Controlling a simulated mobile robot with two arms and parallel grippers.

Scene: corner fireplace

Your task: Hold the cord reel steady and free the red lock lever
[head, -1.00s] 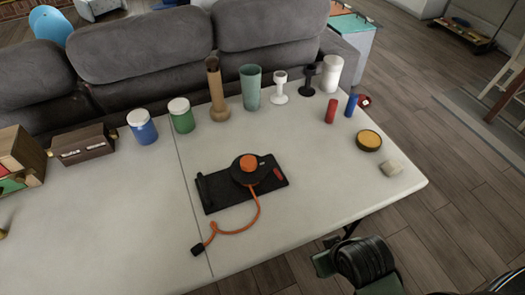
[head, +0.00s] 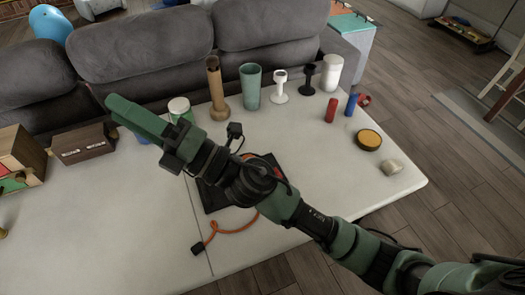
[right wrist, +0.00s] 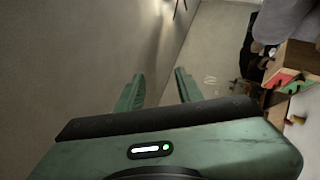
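The cord reel's black base plate (head: 211,197) lies on the white table. My right arm crosses above it and hides most of the reel. The orange cord (head: 236,228) curves over the table to a black plug (head: 197,249). I cannot make out the red lock lever clearly behind the arm. My right gripper (head: 116,105) is up and left of the reel, pointing away from it toward the sofa. In the right wrist view its two green fingers (right wrist: 158,88) stand apart with nothing between them. My left gripper is not in view.
Jars, including a green one (head: 180,108), a brown vase (head: 217,95), a teal cup (head: 250,88) and goblets line the table's back. A yellow-topped tin (head: 369,140) and a beige block (head: 391,167) are at right. Wooden boxes (head: 83,145) stand left. The table's front left is clear.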

